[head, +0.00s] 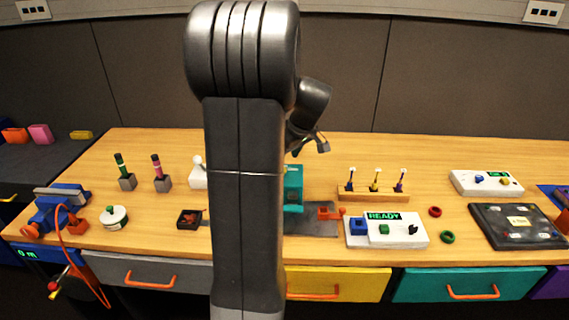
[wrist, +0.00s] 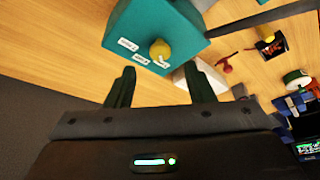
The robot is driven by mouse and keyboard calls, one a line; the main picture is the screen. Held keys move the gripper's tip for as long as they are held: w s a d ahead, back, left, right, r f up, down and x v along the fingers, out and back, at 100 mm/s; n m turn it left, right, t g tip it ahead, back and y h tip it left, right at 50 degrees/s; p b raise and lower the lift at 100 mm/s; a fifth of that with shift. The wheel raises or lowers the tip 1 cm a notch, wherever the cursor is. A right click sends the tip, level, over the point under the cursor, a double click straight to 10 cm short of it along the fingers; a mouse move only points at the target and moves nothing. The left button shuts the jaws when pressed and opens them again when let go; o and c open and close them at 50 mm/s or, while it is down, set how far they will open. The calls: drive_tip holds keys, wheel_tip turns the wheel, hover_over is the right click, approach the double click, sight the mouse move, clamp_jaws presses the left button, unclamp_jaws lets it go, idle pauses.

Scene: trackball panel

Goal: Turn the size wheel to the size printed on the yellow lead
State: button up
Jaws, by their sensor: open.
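A teal box (wrist: 160,25) with a yellow round knob (wrist: 160,49) and several small white labels fills the upper middle of the wrist view. The knob looks like the size wheel; the label print is too small to read. In the head view the teal box (head: 293,187) is partly hidden behind my arm. My gripper (wrist: 157,70) is open and empty, its two dark green fingers spread apart on the near side of the box, the knob beyond them. A yellow pin (head: 375,181), perhaps the yellow lead, stands in a wooden rack (head: 372,195); no print on it is readable.
A white panel (head: 400,240) with a green READY display stands right of the teal box. An orange-handled part (head: 328,213) lies beside it. Red and green rings, a black panel (head: 515,238) and a blue vise (head: 60,205) are also on the table.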

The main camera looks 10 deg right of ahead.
drive_tip(key=v, duration=0.8)
drive_tip(key=shift+s+r, duration=0.15)
drive_tip(key=shift+r, duration=0.2)
drive_tip(key=shift+d+f, duration=0.1)
drive_tip(key=x, duration=1.3)
drive_tip(key=shift+f, duration=0.3)
drive_tip(key=shift+r, duration=0.1)
